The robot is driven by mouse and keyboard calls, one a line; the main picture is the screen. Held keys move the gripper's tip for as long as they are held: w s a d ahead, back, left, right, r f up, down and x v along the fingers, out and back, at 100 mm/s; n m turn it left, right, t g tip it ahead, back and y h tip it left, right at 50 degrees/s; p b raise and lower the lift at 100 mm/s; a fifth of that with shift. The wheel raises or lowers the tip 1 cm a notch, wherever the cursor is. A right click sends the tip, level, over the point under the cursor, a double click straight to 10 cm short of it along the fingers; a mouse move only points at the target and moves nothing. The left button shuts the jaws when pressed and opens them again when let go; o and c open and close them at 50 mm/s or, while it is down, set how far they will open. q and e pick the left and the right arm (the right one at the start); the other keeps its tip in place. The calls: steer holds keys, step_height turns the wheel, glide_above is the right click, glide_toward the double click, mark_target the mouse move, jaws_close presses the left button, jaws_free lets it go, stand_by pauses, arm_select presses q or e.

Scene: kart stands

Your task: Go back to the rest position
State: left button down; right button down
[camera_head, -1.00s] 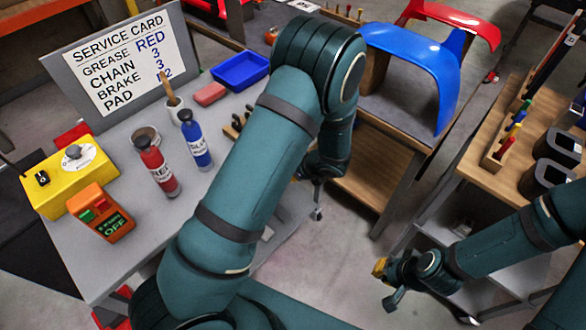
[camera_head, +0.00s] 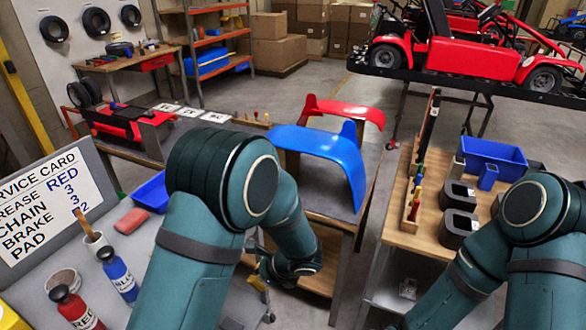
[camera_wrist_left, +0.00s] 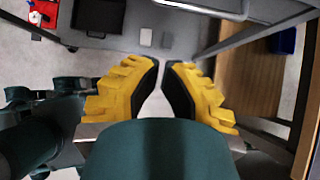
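My left arm comes in from the bottom left of the head view and bends down past its big elbow. The yellow fingers of my left gripper (camera_head: 262,276) show beside the wooden stand, partly hidden by the arm. In the left wrist view the two yellow fingers (camera_wrist_left: 162,66) have dark inner pads, with a narrow gap between the tips and nothing held. My right arm shows at the lower right of the head view, with its gripper out of the picture.
Left, a grey table holds the service card (camera_head: 45,205), a red bottle (camera_head: 75,311), a blue bottle (camera_head: 120,275) and a blue tray (camera_head: 152,193). A stand bears a blue fairing (camera_head: 318,152). Right, a wooden bench (camera_head: 408,236) holds black holders. A red kart (camera_head: 450,42) stands behind.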

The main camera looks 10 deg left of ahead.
arm_select(q)
steer(key=s+d+f+n+h, duration=0.2)
steer(key=s+f+n+h, duration=0.3)
steer(key=n, duration=0.6)
steer(key=s+d+f+n+h, duration=0.2)
steer(key=s+f+n+h, duration=0.3)
steer(key=s+n, duration=0.4)
steer(key=n+h, duration=0.1)
steer(key=n, duration=0.2)
steer(key=shift+s+f+g, duration=0.25)
steer(key=shift+s+g, duration=0.05)
steer(key=shift+s, duration=0.1)
steer(key=shift+d, duration=0.1)
